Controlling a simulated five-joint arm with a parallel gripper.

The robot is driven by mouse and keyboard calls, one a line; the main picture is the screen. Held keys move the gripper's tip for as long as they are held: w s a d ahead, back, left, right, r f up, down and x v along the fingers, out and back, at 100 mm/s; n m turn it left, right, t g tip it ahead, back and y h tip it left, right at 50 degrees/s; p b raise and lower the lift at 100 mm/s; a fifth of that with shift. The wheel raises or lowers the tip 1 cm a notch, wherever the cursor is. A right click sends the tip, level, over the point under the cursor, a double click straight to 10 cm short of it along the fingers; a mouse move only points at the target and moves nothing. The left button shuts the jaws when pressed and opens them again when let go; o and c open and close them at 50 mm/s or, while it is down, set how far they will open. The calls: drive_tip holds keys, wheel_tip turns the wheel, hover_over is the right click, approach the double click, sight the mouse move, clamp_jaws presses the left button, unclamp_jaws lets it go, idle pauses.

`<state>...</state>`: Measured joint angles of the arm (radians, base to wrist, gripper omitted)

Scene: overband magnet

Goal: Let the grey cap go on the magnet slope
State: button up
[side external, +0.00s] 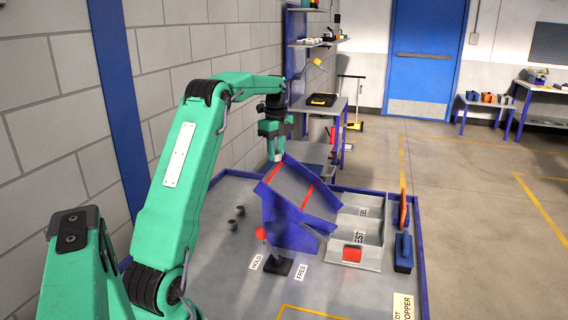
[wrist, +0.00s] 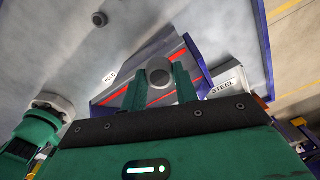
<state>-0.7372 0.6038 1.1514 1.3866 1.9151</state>
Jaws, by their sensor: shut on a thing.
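My gripper (side external: 275,156) is above the upper left end of the magnet slope (side external: 285,222), a tilted grey chute with blue walls and red stripes. In the wrist view, my two green fingers (wrist: 159,88) are shut on a grey cap (wrist: 159,72), its round end facing the camera. The slope also shows behind it in the wrist view (wrist: 196,56). The cap appears just above the slope; I cannot tell whether it touches the surface. A lever with a red knob (side external: 262,233) stands in front of the slope, leaning toward the HOLD label (side external: 256,262), away from the FREE label (side external: 301,272).
Two small dark caps (side external: 237,211) stand on the table left of the slope; one round piece (wrist: 100,19) shows in the wrist view. A grey tray (side external: 373,222) with labelled bays lies right of the slope. A blue block (side external: 404,252) stands at the table's right edge.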

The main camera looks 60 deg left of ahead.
drive_tip(key=shift+w+d+f, duration=1.45)
drive_tip(key=shift+w+d, duration=0.1)
drive_tip(key=o, duration=1)
drive_tip(key=shift+o, duration=0.2)
drive_tip(key=shift+r, duration=0.15)
wheel_tip(320, 180, up, 8)
drive_tip(key=shift+f, duration=0.25)
drive_tip(key=shift+d, duration=0.1)
